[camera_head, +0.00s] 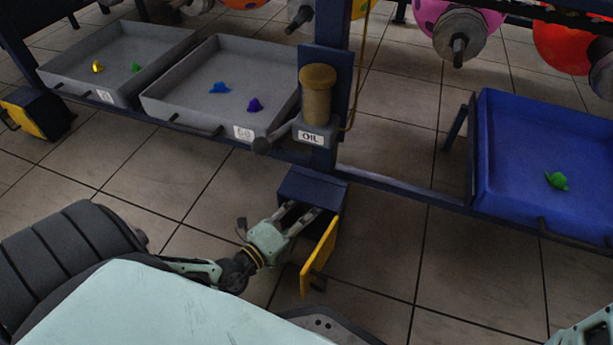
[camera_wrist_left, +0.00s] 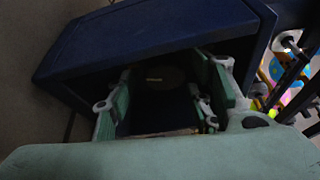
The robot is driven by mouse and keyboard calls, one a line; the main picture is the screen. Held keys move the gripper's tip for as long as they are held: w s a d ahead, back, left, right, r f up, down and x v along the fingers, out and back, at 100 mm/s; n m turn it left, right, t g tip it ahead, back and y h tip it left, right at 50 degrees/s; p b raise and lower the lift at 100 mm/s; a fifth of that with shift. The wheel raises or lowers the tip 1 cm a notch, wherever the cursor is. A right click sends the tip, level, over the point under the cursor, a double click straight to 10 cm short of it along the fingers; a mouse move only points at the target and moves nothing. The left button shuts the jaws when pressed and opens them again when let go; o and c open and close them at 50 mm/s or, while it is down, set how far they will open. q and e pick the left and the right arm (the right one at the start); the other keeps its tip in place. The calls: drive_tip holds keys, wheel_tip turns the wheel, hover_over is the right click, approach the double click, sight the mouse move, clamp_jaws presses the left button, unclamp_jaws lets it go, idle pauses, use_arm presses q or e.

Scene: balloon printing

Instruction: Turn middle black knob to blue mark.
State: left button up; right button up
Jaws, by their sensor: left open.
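A dark blue box (camera_head: 312,188) stands low on the floor under the rack post. Its yellow door (camera_head: 320,257) hangs open towards me. My left gripper (camera_head: 304,214) reaches into the box's front opening with its fingers apart and nothing between them. In the left wrist view the gripper (camera_wrist_left: 157,108) is inside the mouth of the box (camera_wrist_left: 150,35). Between the fingers is a dark rounded shape with a small pale mark, possibly the black knob (camera_wrist_left: 165,76); it is too dark to be sure. No blue mark can be made out.
An oil holder (camera_head: 318,132) with a brown cylinder is on the post above the box. Another box (camera_head: 38,112) stands far left. Tiled floor is clear at right.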

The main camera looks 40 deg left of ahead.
use_arm(q)
drive_tip(key=shift+w, duration=0.3)
drive_tip(key=c, duration=1)
drive_tip(key=shift+c, duration=0.2)
